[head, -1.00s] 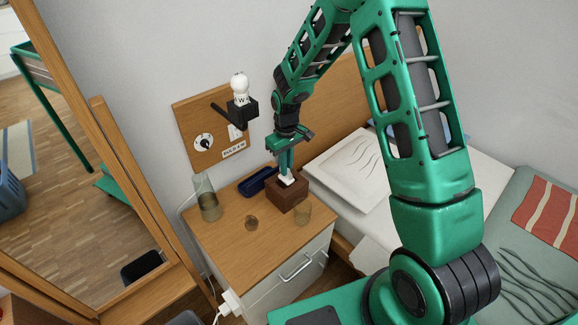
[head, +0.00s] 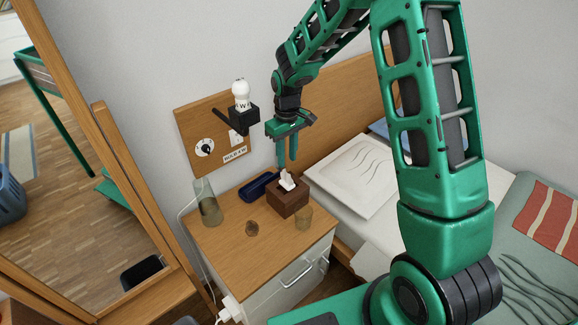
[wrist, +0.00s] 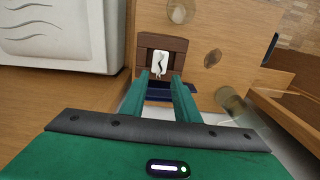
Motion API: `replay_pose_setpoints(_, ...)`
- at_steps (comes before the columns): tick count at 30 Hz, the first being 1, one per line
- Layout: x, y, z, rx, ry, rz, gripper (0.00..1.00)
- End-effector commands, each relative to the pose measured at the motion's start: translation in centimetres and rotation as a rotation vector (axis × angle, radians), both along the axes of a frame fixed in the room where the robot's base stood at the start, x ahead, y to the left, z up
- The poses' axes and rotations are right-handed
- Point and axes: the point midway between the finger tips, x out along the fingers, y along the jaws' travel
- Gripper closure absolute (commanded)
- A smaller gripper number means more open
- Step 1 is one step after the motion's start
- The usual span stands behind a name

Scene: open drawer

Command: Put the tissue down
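A white tissue (head: 287,181) sticks up from the top of a dark brown tissue box (head: 290,203) on the wooden nightstand. My gripper (head: 287,164) is just above the tissue, pointing down, its two green fingers apart and nothing visible between them. In the wrist view the tissue (wrist: 158,60) lies in the opening of the box (wrist: 176,46), past the fingertips of my gripper (wrist: 160,75), and seems clear of them.
On the nightstand (head: 222,242) stand a glass vase (head: 209,208), a small brown round item (head: 252,228), a tumbler (head: 304,217) and a dark blue tray (head: 258,186). A lamp (head: 241,105) is on the wall panel behind. A bed with a white pillow (head: 350,175) is at right.

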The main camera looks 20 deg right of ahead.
Motion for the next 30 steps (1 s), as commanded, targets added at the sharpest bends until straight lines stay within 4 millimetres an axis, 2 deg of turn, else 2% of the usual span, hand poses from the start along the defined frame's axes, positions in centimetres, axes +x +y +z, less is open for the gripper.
replay_pose_setpoints(3,0.1,-0.1,2.2,0.000,-0.003,-0.001,0.72)
replay_pose_setpoints(7,0.1,-0.1,3.8,0.000,-0.002,-0.001,0.72)
replay_pose_setpoints(19,-0.2,-0.5,5.2,-0.003,-0.001,-0.010,0.72)
replay_pose_setpoints(23,-1.7,-2.6,6.9,-0.018,-0.005,-0.060,0.72)
replay_pose_setpoints(26,-4.1,-5.3,9.2,-0.038,-0.008,-0.135,0.72)
replay_pose_setpoints(30,-8.5,-9.2,12.4,-0.060,-0.011,-0.257,0.72)
